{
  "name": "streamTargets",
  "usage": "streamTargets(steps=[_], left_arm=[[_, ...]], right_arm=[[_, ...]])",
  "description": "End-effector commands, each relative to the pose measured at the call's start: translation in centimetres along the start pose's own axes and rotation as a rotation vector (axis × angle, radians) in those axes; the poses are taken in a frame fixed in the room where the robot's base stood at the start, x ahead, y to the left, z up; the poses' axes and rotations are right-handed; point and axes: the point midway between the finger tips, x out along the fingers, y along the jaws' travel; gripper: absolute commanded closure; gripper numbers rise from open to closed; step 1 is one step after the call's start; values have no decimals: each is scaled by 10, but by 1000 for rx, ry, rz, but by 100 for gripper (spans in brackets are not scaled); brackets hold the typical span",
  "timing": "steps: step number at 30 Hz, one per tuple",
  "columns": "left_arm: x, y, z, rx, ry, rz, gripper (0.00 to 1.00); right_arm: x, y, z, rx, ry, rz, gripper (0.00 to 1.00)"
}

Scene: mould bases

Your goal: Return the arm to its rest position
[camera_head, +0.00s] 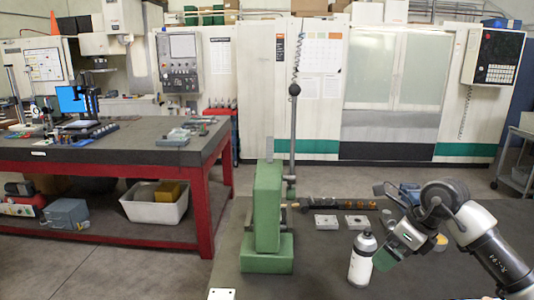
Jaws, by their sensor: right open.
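My right arm comes in from the right edge, bent at its elbow. Its gripper (392,251) is open, points down and to the left, and appears empty over the dark table (325,270). A white bottle with a grey top (362,262) stands upright just left of the gripper in the picture; I cannot tell whether they touch. Two small grey plates with holes, a left one (325,222) and a right one (357,222), lie flat on the table behind the bottle. My left gripper is not in view.
A green stand (267,215) with a tall grey rod rises at the table's left. A dark bar (340,203) lies behind the plates. A red-framed bench (110,150) is at left, and large white machines (300,60) line the back. The table's front middle is clear.

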Motion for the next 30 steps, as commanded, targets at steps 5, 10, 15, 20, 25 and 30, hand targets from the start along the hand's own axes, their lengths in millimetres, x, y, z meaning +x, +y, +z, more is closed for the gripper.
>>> streamTargets(steps=[5,10,15,20,25,30], left_arm=[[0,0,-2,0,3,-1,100],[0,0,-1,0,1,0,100],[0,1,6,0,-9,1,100],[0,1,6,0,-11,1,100],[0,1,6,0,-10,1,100],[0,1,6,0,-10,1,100]], right_arm=[[23,30,19,-13,-143,109,6],[42,71,42,6,-341,262,6],[49,124,68,112,-622,492,6],[31,163,85,398,-973,775,6],[10,156,75,880,-1285,1004,6],[21,122,29,1504,-1479,1094,6]])
